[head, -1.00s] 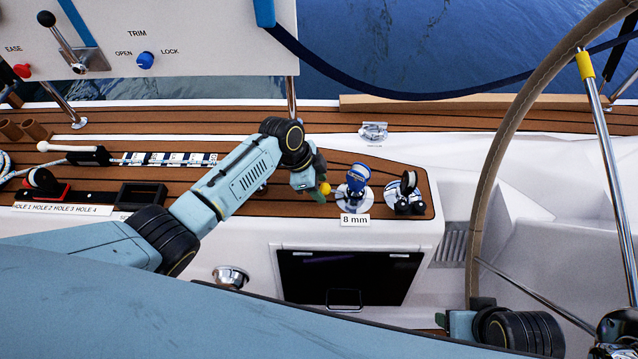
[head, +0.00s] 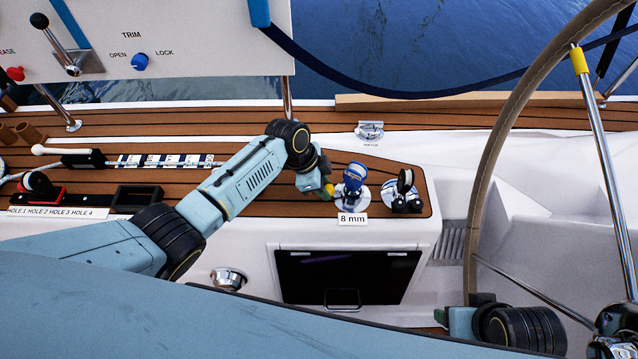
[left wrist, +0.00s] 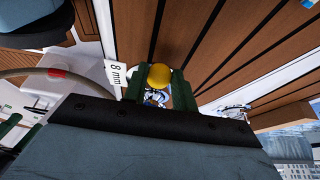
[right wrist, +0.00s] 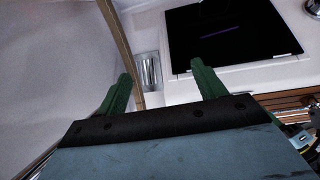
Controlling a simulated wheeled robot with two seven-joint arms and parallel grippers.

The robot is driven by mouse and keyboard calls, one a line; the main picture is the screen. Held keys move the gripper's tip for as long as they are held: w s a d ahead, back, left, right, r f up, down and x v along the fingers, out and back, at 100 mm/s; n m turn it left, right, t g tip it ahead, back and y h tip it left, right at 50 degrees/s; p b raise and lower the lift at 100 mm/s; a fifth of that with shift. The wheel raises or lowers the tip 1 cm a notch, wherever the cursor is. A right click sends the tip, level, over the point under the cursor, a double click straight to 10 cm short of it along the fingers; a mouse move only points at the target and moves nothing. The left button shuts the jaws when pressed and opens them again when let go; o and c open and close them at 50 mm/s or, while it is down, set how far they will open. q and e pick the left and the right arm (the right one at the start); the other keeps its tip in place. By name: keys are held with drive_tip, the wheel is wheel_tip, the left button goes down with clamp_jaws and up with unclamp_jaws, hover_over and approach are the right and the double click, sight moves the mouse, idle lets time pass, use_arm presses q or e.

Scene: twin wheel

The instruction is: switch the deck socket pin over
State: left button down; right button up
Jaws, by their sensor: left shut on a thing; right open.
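My left gripper (head: 325,187) is shut on a yellow ball knob (head: 329,191), just left of a blue-and-white deck fitting (head: 354,178) on a round base. In the left wrist view the yellow knob (left wrist: 158,76) sits between the green fingers, with part of a blue-and-white fitting showing behind it. The pin below the knob is hidden, so I cannot tell whether it is in a socket. A second fitting with a black top (head: 403,190) stands to the right. My right gripper (right wrist: 160,78) is open and empty, low by the steering wheel.
An "8 mm" label (head: 352,219) lies in front of the fittings. A dark panel (head: 345,277) is set in the white face below. The steering wheel rim (head: 483,180) rises at right. A white control panel (head: 190,40) stands at the back left. Teak deck behind is mostly clear.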

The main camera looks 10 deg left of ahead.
use_arm(q)
drive_tip(key=c, duration=1.1)
unclamp_jaws()
drive_tip(key=shift+d, duration=0.2)
use_arm(e)
drive_tip(key=shift+f, duration=0.1)
use_arm(q)
drive_tip(key=shift+a+r, duration=0.15)
drive_tip(key=shift+r, duration=0.05)
drive_tip(key=shift+p+v, duration=3.05)
drive_tip(key=shift+v, duration=3.4)
use_arm(e)
drive_tip(key=s+d+f, duration=0.1)
drive_tip(key=d+f, duration=0.2)
drive_tip(key=f, duration=0.4)
drive_tip(key=s+d+f+g+h, duration=0.1)
drive_tip(key=s+d+f, duration=0.1)
drive_tip(key=f, duration=0.5)
drive_tip(key=shift+s+d, duration=0.2)
drive_tip(key=shift+d, duration=0.55)
drive_tip(key=shift+f, duration=0.1)
